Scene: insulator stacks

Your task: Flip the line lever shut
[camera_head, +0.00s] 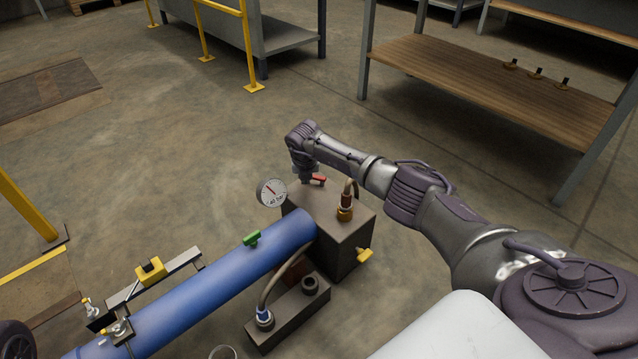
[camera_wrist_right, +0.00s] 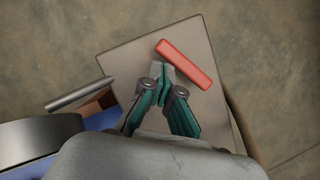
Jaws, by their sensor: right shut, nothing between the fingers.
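The red lever (camera_head: 318,180) is on top of the grey-brown block (camera_head: 325,216), near its far edge. In the right wrist view the red lever (camera_wrist_right: 185,63) lies slantwise over the block's top face (camera_wrist_right: 135,64). My right gripper (camera_wrist_right: 162,72) is shut and empty, its tips close beside the lever's left part; I cannot tell whether they touch it. In the head view my right arm reaches in from the right and its wrist hides the fingers. My left gripper is not in view.
A pressure gauge (camera_head: 271,192) stands left of the block, and a brown-and-brass fitting (camera_head: 346,207) with a hose rises from its top. A blue cylinder (camera_head: 210,282) with a green tab (camera_head: 251,238) runs to the lower left. A small dark block (camera_head: 290,315) sits in front.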

